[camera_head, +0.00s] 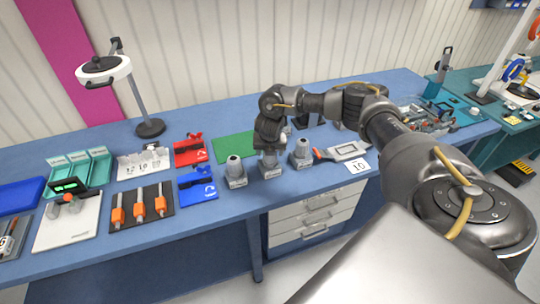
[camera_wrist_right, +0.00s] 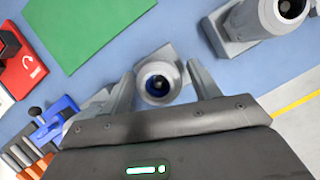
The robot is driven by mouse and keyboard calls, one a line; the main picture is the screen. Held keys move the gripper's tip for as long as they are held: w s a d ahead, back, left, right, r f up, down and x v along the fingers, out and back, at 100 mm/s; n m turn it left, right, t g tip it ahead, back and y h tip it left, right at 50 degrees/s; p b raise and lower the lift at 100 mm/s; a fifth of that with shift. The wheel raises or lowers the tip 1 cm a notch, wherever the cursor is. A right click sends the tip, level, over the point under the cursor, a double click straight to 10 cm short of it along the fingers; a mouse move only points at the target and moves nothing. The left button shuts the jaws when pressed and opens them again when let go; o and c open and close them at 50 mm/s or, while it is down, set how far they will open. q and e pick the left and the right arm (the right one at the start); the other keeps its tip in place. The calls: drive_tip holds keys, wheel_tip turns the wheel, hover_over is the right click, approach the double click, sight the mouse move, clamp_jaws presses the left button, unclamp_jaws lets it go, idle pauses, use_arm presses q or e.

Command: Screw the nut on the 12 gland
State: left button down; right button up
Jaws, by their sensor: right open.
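Three grey glands on square bases stand along the table's front middle: a left one (camera_head: 235,172), a middle one (camera_head: 269,168) and a right one (camera_head: 302,154). No size mark is readable on them, so I cannot tell which is the 12. My right gripper (camera_head: 269,148) is over the middle gland. In the right wrist view its open fingers (camera_wrist_right: 160,84) lie either side of a round grey top with a dark blue bore (camera_wrist_right: 158,86). I cannot tell whether a separate nut sits there, or whether the fingers touch it. My left gripper is not in view.
A white rack with numbers (camera_head: 144,163) stands at left, beside orange-handled tools (camera_head: 140,210). Red (camera_head: 190,150) and blue (camera_head: 198,186) holders and a green mat (camera_head: 233,146) are near the glands. A card marked 10 (camera_head: 358,166) lies at right.

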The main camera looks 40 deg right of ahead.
drive_tip(key=n+y+b, duration=0.1)
drive_tip(key=n+b, duration=0.1)
drive_tip(key=n+y+b, duration=0.1)
drive_tip(key=n+b, duration=0.2)
drive_tip(key=n+t+b, duration=0.1)
drive_tip(key=n+b, duration=0.1)
drive_tip(key=n, duration=0.1)
drive_tip(key=shift+f+y, duration=0.4)
drive_tip(key=shift+r+n+y+b, duration=0.3)
drive_tip(key=shift+n+b, duration=0.25)
drive_tip(key=shift+n, duration=0.35)
drive_tip(key=shift+r, duration=0.1)
